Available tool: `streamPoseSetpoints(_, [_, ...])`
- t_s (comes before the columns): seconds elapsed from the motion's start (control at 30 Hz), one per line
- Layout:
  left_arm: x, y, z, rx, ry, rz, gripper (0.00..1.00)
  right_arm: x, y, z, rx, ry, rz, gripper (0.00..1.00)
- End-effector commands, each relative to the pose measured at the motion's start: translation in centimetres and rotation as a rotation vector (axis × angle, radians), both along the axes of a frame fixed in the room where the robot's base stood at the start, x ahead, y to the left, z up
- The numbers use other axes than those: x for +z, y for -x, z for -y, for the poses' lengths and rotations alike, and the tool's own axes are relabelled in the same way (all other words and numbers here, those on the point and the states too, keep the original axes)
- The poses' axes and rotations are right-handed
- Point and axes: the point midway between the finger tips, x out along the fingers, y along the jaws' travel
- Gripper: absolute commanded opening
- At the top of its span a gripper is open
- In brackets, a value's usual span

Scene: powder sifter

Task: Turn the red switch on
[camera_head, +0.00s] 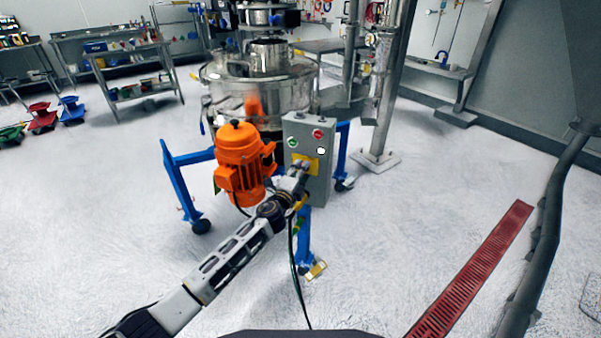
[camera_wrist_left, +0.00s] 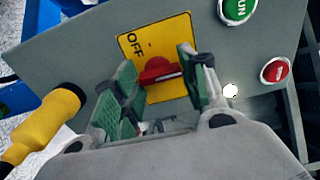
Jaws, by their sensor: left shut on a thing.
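The red switch (camera_wrist_left: 160,72) is a knob on a yellow plate (camera_wrist_left: 177,32) marked OFF, on the front of a grey control box (camera_head: 321,185). My left gripper (camera_head: 302,168) reaches the box front. In the left wrist view its green-padded fingers (camera_wrist_left: 160,84) are on either side of the red knob and shut on it. The knob lies roughly level in that view, and part of it is hidden by the fingers. In the head view the gripper hides the knob. My right gripper is not in view.
A green RUN button (camera_wrist_left: 238,8) and a red button (camera_wrist_left: 275,70) sit beside the plate. An orange motor (camera_head: 240,160) stands just left of the box, with the steel sifter (camera_head: 262,85) behind. Blue legs (camera_head: 180,185) flank it. The floor in front is mostly clear.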

Motion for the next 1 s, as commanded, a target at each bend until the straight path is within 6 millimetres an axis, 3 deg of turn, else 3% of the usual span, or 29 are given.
streamPoseSetpoints(0.33, [-0.08,0.07,0.13,-0.003,-0.004,0.001,0.19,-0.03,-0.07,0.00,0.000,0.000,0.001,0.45])
streamPoseSetpoints(0.37, [-0.08,0.07,0.13,-0.003,-0.004,0.001,0.44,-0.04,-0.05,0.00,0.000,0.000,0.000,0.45])
streamPoseSetpoints(0.53, [-0.07,0.06,0.08,-0.002,-0.004,0.001,0.65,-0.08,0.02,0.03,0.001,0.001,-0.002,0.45])
streamPoseSetpoints(1.0, [-0.08,0.22,-0.09,-0.001,-0.003,0.000,0.65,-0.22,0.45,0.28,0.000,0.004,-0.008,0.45])
